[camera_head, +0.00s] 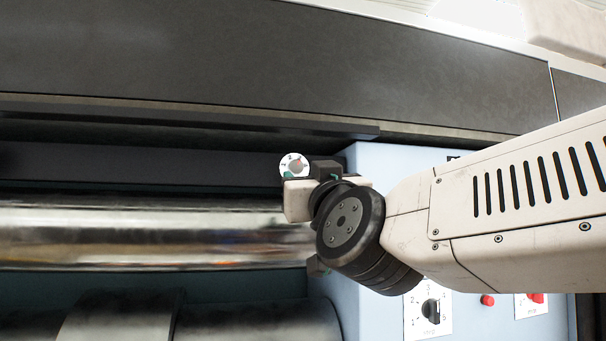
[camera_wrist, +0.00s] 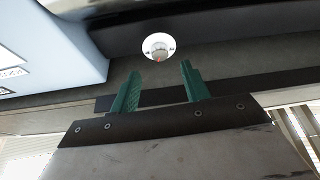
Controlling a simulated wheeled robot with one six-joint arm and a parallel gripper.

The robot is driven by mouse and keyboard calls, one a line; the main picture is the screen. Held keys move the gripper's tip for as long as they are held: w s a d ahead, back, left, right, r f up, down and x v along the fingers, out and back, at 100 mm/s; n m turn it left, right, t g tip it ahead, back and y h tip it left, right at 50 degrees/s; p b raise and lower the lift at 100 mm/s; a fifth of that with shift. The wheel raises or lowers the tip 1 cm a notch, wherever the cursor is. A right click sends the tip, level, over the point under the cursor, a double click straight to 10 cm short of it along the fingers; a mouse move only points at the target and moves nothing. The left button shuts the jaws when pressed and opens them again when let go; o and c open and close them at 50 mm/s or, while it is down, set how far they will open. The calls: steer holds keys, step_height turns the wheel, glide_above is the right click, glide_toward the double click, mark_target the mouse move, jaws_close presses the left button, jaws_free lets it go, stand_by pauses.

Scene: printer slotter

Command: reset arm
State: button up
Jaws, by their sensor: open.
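My gripper (camera_wrist: 160,68) shows two green fingers spread apart in the wrist view, with nothing between them. A round white dial (camera_wrist: 158,46) with a grey centre and a small red mark lies just beyond the fingertips, apart from them as seen there. The same dial (camera_head: 294,166) shows in the head view just above my gripper's pale body, with numbers on its face. In the head view my arm reaches in from the right, and its wrist hides most of the fingers.
A shiny metal roller (camera_head: 140,235) runs across the left, with dark rollers (camera_head: 255,322) below. A light blue panel (camera_head: 385,158) stands behind my arm. It carries a black knob (camera_head: 431,311) on a numbered plate, a red button (camera_head: 488,300) and a red knob (camera_head: 536,297).

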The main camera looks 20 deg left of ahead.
steer(key=shift+v, duration=0.8)
